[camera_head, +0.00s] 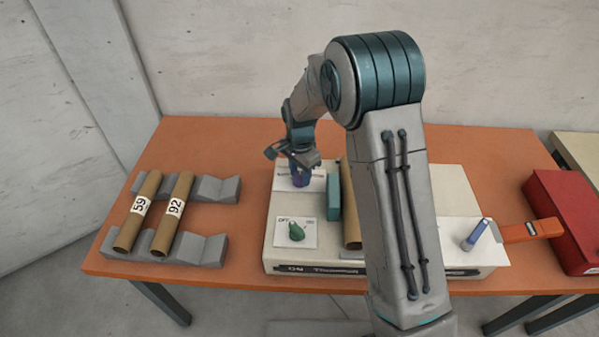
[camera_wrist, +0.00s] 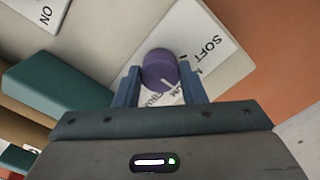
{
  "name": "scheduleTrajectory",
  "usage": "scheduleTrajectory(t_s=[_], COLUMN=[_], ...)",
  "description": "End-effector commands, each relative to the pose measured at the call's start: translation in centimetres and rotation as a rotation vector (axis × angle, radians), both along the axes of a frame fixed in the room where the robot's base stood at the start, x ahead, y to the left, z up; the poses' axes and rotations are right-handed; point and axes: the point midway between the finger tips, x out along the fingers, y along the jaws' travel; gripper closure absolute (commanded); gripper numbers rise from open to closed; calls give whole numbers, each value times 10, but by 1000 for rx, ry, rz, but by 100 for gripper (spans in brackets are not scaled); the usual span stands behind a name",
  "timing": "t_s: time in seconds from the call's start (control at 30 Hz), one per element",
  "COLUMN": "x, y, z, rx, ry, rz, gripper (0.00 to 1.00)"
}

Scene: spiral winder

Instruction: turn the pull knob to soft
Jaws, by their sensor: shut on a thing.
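The pull knob is a purple round knob (camera_wrist: 160,70) with a pale pointer line, on a white label plate. In the wrist view the word SOFT (camera_wrist: 203,47) shows on the plate (camera_wrist: 222,35), up and to the right of the knob. The pointer line is at the knob's lower right. Other lettering near the knob is partly hidden. My gripper (camera_wrist: 163,78) is shut on the knob, with one blue finger on each side. In the head view my gripper (camera_head: 299,165) comes down from above onto the purple knob (camera_head: 300,178).
A green knob (camera_head: 296,231) sits on a front plate of the cream winder (camera_head: 350,265). A teal block (camera_head: 334,197) and a brown tube (camera_head: 351,215) stand right of the purple knob. Tubes 59 (camera_head: 138,210) and 92 (camera_head: 173,212) lie on grey cradles. A blue-purple lever (camera_head: 477,234) is at right.

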Motion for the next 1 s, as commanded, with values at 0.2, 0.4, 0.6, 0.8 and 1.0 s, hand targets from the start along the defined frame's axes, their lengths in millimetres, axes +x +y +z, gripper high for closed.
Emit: scheduleTrajectory(t_s=[0.2,0.4,0.6,0.8,1.0], x=[0,0,0,0,0], y=[0,0,0,0,0], z=[-1,-1,-1,-1,0], rx=[1,1,1,2,0], ry=[-1,-1,-2,-1,-3], rz=[54,179,360,550,731], gripper=[86,86,86,86,86])
